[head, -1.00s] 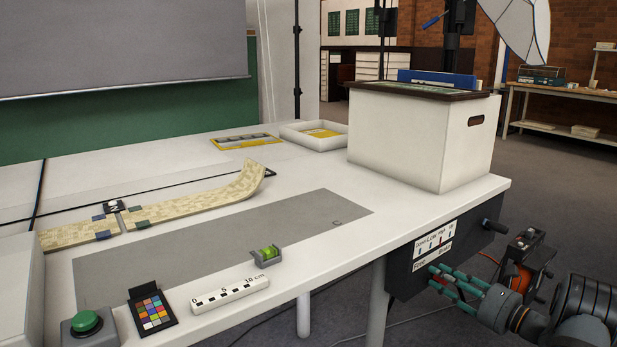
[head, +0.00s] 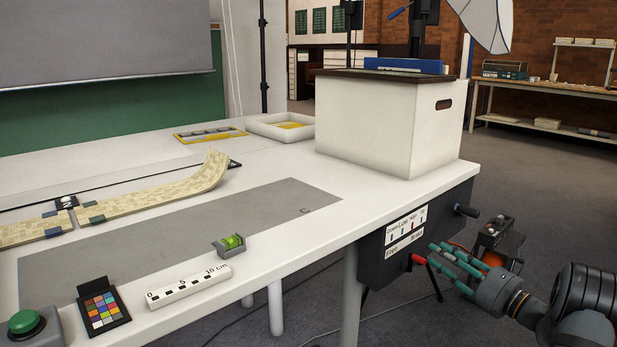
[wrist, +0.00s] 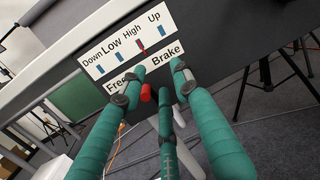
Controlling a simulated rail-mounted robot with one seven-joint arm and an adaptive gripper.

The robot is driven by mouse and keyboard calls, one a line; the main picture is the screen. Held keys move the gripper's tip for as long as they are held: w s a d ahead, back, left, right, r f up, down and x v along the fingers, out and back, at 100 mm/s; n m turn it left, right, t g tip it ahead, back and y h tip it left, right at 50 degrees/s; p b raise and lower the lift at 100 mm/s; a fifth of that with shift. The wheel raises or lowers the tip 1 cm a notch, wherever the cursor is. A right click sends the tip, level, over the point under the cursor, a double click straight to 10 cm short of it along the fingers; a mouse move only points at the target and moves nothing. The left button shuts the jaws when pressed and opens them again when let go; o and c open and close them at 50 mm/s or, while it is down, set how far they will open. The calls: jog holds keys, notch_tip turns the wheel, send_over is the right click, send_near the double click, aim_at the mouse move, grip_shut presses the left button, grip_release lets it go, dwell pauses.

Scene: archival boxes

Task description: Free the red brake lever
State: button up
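The red brake lever (head: 417,259) shows as a short red grip on the dark control panel (head: 385,266), below the "Free" and "Brake" label. In the wrist view the red lever (wrist: 146,93) lies below that label, between its two words; its exact setting I cannot tell. My gripper (head: 437,252), with teal fingers, is open just right of the lever in the head view. In the wrist view my gripper (wrist: 159,77) has its fingers spread, and the lever shows beside the left fingertip. Nothing is held; I cannot tell whether that finger touches the lever.
The panel hangs under the corner of the white table (head: 420,190). A black handle (head: 467,211) sticks out at its right. A white archival box (head: 365,125) stands above on the table. A black and orange device (head: 495,245) is behind my gripper.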

jog(key=shift+a+r+p, duration=0.15)
jog(key=shift+a+r, duration=0.1)
jog(key=shift+r, duration=0.3)
jog(key=shift+a+r+p, duration=0.15)
jog(key=shift+a+r, duration=0.05)
jog(key=shift+r, duration=0.3)
jog(key=shift+c, duration=0.3)
